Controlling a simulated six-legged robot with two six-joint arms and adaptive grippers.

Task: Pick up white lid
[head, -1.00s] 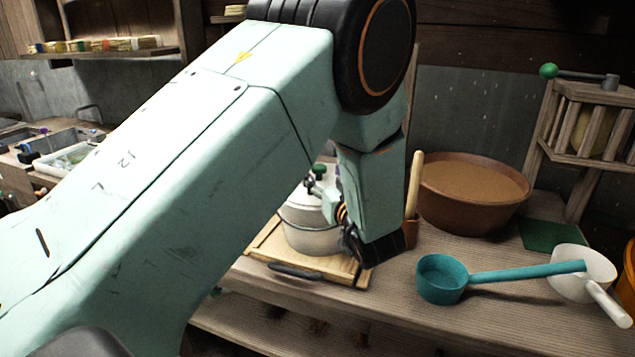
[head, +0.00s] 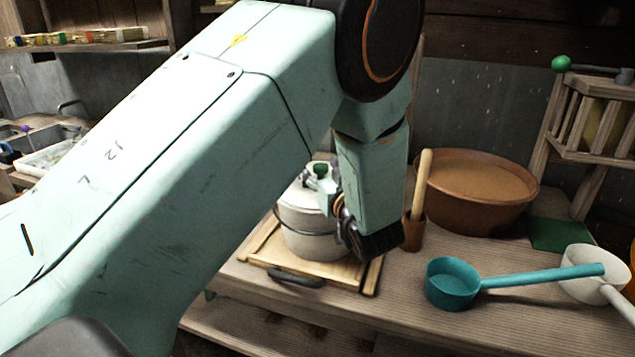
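A white pot (head: 310,243) stands on a wooden board on the bench, partly behind my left arm. Its white lid (head: 297,198) appears to sit on top, with a green knob (head: 320,170). My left gripper (head: 318,184) is at the right side of the lid, close to the knob. Its fingers are small and partly hidden, so I cannot tell whether they are open or shut, or touch the knob. My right gripper is not in view.
The wooden board (head: 352,274) has a dark handle in front. A brown bowl (head: 478,212) and a cup with a wooden stick (head: 414,233) stand to the right. A teal ladle (head: 452,288) and a white ladle (head: 582,284) lie at the front right.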

